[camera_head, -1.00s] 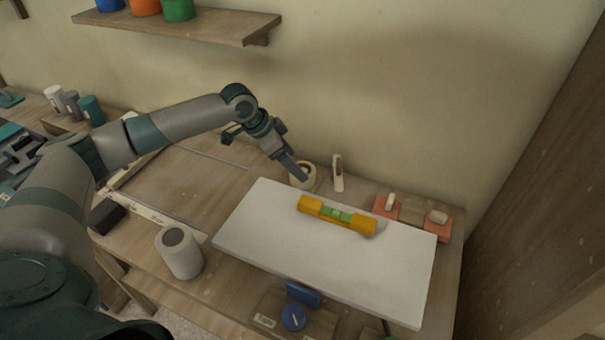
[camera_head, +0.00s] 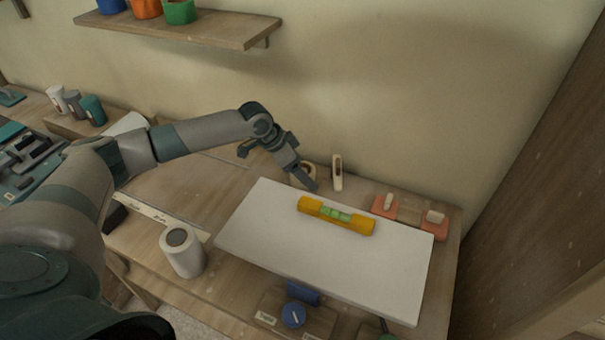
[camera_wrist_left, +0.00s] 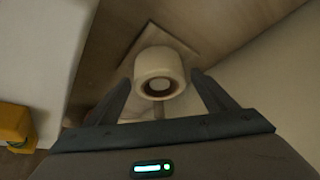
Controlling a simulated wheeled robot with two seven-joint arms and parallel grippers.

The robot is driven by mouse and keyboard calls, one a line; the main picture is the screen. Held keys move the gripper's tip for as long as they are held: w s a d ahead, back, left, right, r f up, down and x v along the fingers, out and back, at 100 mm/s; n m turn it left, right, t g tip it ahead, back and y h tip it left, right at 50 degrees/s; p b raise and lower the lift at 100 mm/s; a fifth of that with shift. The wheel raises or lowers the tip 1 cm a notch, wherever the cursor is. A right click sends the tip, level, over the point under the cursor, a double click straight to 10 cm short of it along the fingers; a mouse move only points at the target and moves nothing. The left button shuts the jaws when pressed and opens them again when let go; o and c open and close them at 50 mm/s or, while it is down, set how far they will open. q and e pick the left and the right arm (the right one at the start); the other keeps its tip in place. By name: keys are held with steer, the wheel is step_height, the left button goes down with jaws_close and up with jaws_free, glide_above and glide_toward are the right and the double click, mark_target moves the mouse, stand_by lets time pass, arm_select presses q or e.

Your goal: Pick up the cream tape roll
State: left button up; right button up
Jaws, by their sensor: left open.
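The cream tape roll (camera_head: 309,168) is on the workbench behind the white board, near the wall, partly hidden by my left gripper (camera_head: 309,184). In the left wrist view, the tape roll (camera_wrist_left: 158,64) stands on a square wooden base, with its dark round hole showing. My left gripper (camera_wrist_left: 163,92) is open and empty there, its two fingers spread to either side below the roll. I cannot tell whether the fingers touch it. My right gripper is not in view.
The white board (camera_head: 270,240) holds a yellow level (camera_head: 352,220). A cream upright tool (camera_head: 337,172) stands just right of the roll. A white cylinder (camera_head: 183,252) stands at front left. Orange blocks (camera_head: 384,207) lie at right. A shelf (camera_head: 190,30) hangs above.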

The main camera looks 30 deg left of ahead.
arm_select(q)
steer(key=shift+c, duration=0.7)
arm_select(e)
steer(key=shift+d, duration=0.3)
arm_select(q)
steer(key=c, duration=1)
steer(key=shift+r, duration=0.1)
step_height(320, 180, up, 9)
steer(key=shift+f+b, duration=0.2)
steer(key=shift+b, duration=1.05)
steer(key=shift+r, duration=0.65)
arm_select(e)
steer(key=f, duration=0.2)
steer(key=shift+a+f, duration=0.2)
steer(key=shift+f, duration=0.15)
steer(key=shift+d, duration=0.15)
